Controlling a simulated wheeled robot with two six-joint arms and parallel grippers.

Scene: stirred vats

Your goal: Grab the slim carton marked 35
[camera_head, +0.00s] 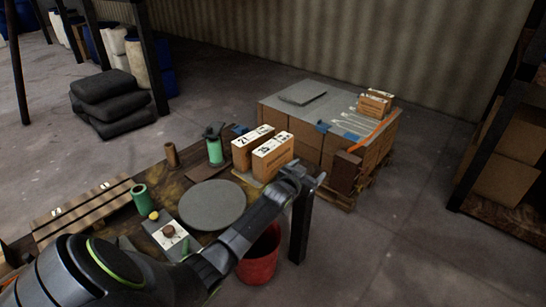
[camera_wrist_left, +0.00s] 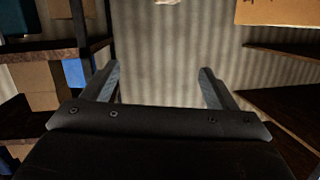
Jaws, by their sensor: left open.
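Two slim orange-brown cartons with white labelled tops stand side by side at the right end of the worktable. The nearer carton (camera_head: 273,164), whose small mark looks like 35, is right beside the other carton (camera_head: 246,151), marked 21. My left gripper (camera_head: 310,181) is just right of the nearer carton, apart from it as far as I can tell. In the left wrist view my left gripper (camera_wrist_left: 157,84) has its fingers wide apart with nothing between them. Neither slim carton shows clearly in that view. My right gripper is out of view.
The worktable holds a grey round disc (camera_head: 212,203), a green cylinder (camera_head: 142,200) and a green bottle (camera_head: 215,152). A red bucket (camera_head: 259,258) stands below its edge. A pallet of grey-topped boxes (camera_head: 305,138) stands behind. Open floor lies at the right.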

